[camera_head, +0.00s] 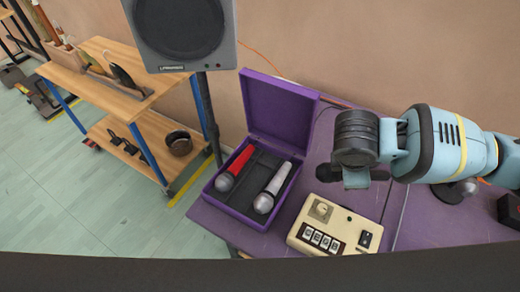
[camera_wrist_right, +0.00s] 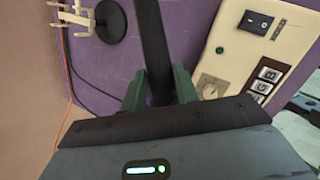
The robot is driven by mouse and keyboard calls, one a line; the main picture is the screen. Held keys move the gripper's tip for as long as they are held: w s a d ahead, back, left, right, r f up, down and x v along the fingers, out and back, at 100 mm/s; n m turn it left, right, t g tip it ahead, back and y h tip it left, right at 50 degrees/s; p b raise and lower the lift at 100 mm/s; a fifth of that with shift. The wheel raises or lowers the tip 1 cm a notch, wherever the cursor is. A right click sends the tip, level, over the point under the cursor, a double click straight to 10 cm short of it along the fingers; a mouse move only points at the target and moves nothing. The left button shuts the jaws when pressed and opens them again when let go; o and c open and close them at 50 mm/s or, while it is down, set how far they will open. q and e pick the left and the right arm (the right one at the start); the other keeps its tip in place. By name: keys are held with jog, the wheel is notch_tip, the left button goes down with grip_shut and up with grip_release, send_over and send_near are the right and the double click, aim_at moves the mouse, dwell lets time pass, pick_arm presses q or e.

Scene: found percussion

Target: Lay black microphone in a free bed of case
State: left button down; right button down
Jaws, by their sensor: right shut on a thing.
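My right gripper (camera_head: 356,181) is over the purple table, to the right of the case. In the right wrist view its green fingers (camera_wrist_right: 158,90) are shut on the dark handle of the black microphone (camera_wrist_right: 151,40). The handle runs out of the top of that view, so its far end is hidden there. The purple case (camera_head: 234,214) stands open with its lid up. A red microphone (camera_head: 236,166) lies in its left bed and a silver microphone (camera_head: 273,187) in its right one. The dark foam between them (camera_head: 250,177) looks empty. My left gripper is out of view.
A cream control box (camera_head: 333,222) stands just right of the case; it also shows in the wrist view (camera_wrist_right: 232,62). A black round base (camera_wrist_right: 110,22) is near the wall. A speaker (camera_head: 187,32) on a pole and a wooden shelf unit (camera_head: 100,75) stand left.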

jog(key=m, duration=0.2)
jog(key=m+g, duration=0.1)
jog(key=shift+s+a+r+m+h, duration=0.25)
jog(key=shift+a+m+h, duration=0.05)
jog(key=r+m+g, duration=0.1)
jog(key=m, duration=0.3)
jog(key=s+r+m+g, duration=0.1)
jog(key=m+g, duration=0.1)
jog(key=m, duration=0.2)
jog(key=s+r+m+g, duration=0.1)
jog(key=m+g, duration=0.1)
jog(key=m, duration=0.2)
jog(key=shift+s+d+m+y, duration=0.1)
jog(key=shift+d+m+y, duration=0.05)
jog(key=shift+m+y, duration=0.25)
